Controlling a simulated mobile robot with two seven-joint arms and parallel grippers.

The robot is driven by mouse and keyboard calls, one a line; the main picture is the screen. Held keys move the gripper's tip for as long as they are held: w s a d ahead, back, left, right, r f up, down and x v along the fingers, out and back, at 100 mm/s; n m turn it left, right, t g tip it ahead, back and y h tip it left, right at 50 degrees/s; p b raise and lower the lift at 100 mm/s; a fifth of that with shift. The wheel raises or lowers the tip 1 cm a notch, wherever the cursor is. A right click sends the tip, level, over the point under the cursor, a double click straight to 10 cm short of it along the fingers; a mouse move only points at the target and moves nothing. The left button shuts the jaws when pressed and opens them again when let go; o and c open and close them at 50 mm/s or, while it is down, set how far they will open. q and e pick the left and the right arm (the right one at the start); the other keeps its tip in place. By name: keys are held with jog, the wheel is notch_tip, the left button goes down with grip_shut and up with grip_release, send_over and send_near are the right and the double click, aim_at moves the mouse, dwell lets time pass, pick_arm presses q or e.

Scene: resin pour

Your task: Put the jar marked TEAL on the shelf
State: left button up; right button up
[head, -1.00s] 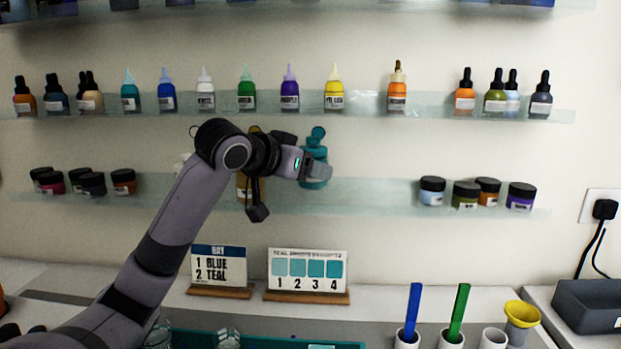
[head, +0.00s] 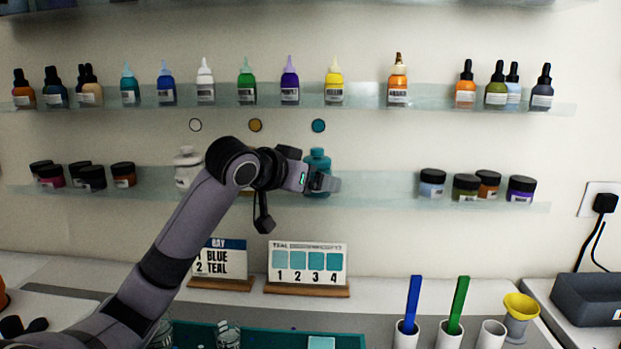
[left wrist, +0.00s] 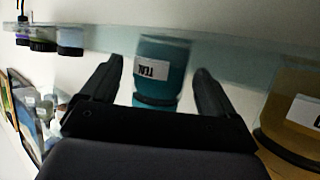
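The teal jar (head: 318,160) is upright at the lower glass shelf (head: 380,185), below a teal dot (head: 319,125) on the wall. In the left wrist view the jar (left wrist: 160,85) appears upside down with its TEAL label, its base at the shelf edge (left wrist: 235,50). My left gripper (head: 322,183) is in front of the jar. In the left wrist view its two fingers (left wrist: 153,88) are open, one on each side of the jar, with a visible gap on both sides. My right gripper is not in view.
A white jar (head: 187,167) stands left on the same shelf. An amber jar (left wrist: 290,115) is close beside the fingers, mostly hidden by my arm in the head view. Small dark-lidded pots (head: 433,183) stand further right. Dropper bottles (head: 335,85) line the shelf above.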

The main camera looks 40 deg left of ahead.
pick_arm(q)
jog(key=shift+r, duration=0.1)
jog(key=shift+r, duration=0.15)
jog(key=b+v, duration=0.1)
jog(key=v, duration=1.1)
dwell(0.4)
